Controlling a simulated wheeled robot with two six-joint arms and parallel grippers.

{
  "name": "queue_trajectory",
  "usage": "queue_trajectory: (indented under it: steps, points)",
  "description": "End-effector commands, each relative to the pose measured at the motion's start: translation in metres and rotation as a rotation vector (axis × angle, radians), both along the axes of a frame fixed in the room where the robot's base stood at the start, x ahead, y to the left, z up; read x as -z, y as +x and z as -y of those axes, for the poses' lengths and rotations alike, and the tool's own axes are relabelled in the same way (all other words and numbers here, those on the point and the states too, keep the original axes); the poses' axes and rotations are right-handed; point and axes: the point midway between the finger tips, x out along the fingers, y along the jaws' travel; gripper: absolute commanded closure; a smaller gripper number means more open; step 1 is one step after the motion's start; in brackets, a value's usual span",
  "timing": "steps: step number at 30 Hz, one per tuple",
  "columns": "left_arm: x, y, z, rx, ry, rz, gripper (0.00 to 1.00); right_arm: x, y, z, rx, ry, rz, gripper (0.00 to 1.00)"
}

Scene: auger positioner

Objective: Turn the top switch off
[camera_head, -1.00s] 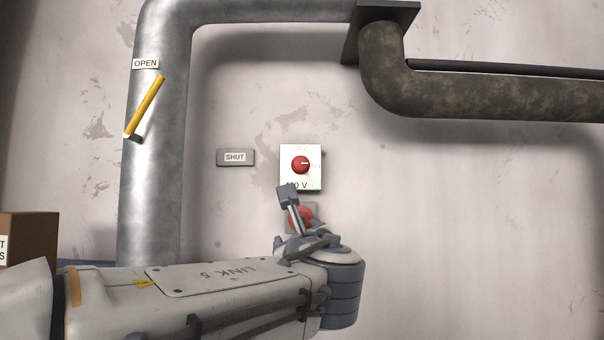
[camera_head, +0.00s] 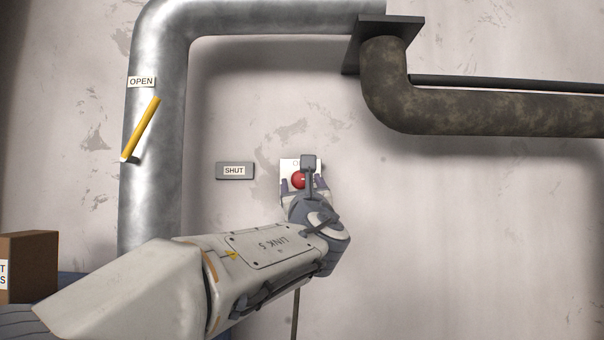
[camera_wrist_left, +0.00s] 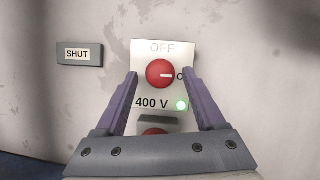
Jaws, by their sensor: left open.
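The top switch is a red round knob (camera_head: 299,180) on a white plate (camera_head: 287,164) on the wall. In the left wrist view the knob (camera_wrist_left: 160,73) has its white mark pointing right, toward a partly hidden label. The plate reads "OFF" above and "400 V" below, with a lit green lamp (camera_wrist_left: 181,105). My left gripper (camera_head: 300,183) is in front of the plate. In the left wrist view its two purple fingers (camera_wrist_left: 160,75) are open, one on each side of the knob and apart from it. A lower red switch (camera_wrist_left: 155,131) is partly hidden behind my gripper.
A grey "SHUT" sign (camera_head: 235,171) is on the wall left of the switch. A large silver pipe (camera_head: 152,190) with a yellow lever (camera_head: 140,129) and an "OPEN" label stands further left. A dark pipe (camera_head: 480,108) runs at upper right. A brown box (camera_head: 32,266) is at lower left.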

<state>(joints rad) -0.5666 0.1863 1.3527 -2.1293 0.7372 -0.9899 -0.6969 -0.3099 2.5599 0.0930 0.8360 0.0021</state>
Motion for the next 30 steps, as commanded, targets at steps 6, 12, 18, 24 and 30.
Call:
queue_trajectory:
  steps: [6, 12, 18, 24, 30]
  points:
    - [-0.0005, 0.0043, -0.0005, 0.0, 0.001, -0.001, 0.28, -0.0021, -0.0001, 0.0001, 0.0, 0.0, 0.0, 0.28]
    - [-0.0004, 0.004, -0.0004, 0.0, 0.0, -0.001, 0.59, -0.0019, -0.0001, 0.0001, 0.0, 0.0, 0.0, 0.28]
    - [-0.0005, 0.0039, -0.0004, 0.0, 0.0, -0.001, 1.0, -0.0019, -0.0001, 0.0001, 0.0, 0.0, 0.0, 0.28]
    - [-0.0002, 0.0037, -0.0001, 0.0, -0.023, -0.001, 1.0, -0.0006, -0.0001, 0.0001, 0.0, 0.0, 0.0, 0.28]
    - [0.0001, 0.0037, 0.0013, 0.002, -0.109, 0.0, 1.0, 0.0037, -0.0001, 0.0001, 0.0, 0.0, 0.0, 0.28]
